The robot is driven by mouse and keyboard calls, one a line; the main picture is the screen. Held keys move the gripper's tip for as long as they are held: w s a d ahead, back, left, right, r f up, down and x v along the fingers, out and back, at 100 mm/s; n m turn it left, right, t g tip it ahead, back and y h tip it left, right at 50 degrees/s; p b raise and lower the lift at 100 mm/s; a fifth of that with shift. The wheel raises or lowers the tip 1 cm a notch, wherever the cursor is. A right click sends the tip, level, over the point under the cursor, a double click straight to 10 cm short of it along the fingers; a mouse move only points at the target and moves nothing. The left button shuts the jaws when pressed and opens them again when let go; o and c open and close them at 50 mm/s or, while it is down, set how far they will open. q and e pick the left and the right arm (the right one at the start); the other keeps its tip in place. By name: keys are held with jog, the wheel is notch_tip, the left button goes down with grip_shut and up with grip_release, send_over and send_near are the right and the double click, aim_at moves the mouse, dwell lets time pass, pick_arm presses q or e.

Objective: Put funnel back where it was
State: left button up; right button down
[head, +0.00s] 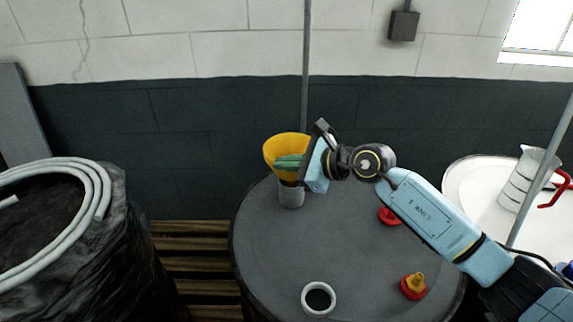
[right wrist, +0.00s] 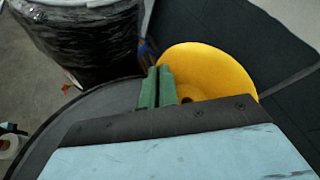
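The yellow funnel (head: 284,148) is upright with its wide mouth up, above a grey cylindrical container (head: 291,196) near the drum's left back edge. Its spout is hidden, so I cannot tell whether it sits inside the container. My right gripper (head: 287,163) reaches in from the right with its green fingers close together at the funnel's near wall. In the right wrist view the fingers (right wrist: 158,88) pinch the funnel's (right wrist: 212,70) rim, one finger overlapping the yellow wall. My left gripper is in neither view.
The dark drum top (head: 345,245) also holds a white ring-shaped container (head: 318,299), a red cap (head: 389,217) and a red and yellow piece (head: 414,286). A pitcher (head: 527,178) stands on a white drum at right. A coiled hose (head: 100,190) lies at left.

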jog(key=shift+f, duration=0.45)
jog(key=shift+f+b, duration=0.65)
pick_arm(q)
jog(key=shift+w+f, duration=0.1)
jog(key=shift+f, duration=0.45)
pick_arm(e)
jog(key=c, duration=1.7)
grip_release()
jog(key=shift+r, duration=0.15)
